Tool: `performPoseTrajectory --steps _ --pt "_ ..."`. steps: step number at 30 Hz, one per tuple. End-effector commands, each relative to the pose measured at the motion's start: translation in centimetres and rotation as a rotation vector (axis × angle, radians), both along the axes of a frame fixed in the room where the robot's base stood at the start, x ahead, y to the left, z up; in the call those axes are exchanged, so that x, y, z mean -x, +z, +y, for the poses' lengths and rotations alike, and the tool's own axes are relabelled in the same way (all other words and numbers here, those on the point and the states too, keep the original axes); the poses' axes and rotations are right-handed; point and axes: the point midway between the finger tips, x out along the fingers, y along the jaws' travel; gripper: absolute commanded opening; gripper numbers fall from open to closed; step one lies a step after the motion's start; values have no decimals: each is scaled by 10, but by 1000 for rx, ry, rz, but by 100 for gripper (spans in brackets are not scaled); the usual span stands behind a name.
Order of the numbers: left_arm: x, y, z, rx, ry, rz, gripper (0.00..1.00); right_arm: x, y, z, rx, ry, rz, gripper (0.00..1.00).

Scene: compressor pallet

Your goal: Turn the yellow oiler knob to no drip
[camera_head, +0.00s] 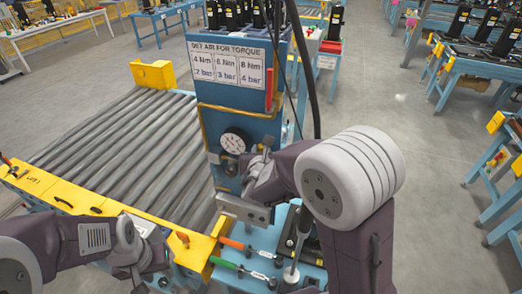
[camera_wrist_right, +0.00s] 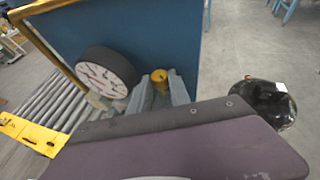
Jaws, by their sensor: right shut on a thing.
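The yellow oiler knob (camera_wrist_right: 160,76) shows in the right wrist view, in front of the blue panel and to the right of the round gauge (camera_wrist_right: 106,72). My right gripper (camera_wrist_right: 160,92) has one finger on each side of the knob and is shut on it. In the head view my right arm reaches to the panel below the gauge (camera_head: 234,141), and the knob is hidden there. My left gripper (camera_head: 142,262) is low at the left, near the yellow front edge of the roller bed. Whether its fingers are open or shut is unclear.
The blue panel (camera_head: 233,108) carries a torque and pressure sign (camera_head: 228,68). A grey roller bed (camera_head: 120,140) lies to its left. Orange- and green-handled tools (camera_head: 235,244) lie in front of the panel. A black hose (camera_head: 301,60) hangs beside it.

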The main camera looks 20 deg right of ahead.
Motion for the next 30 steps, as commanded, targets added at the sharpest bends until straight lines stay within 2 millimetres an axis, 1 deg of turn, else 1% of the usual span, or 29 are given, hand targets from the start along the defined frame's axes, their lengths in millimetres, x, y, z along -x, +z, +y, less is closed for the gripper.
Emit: performPoseTrajectory --steps 4,8,21,30 --pt "0 4 0 0 0 0 36 0 1 2 3 -20 0 0" --pt "0 10 0 0 0 0 36 -1 2 4 3 -77 2 0" --pt "0 39 0 0 0 0 36 -4 3 9 3 -379 1 0" --pt "0 51 0 0 0 0 36 -6 2 11 4 -513 1 0"
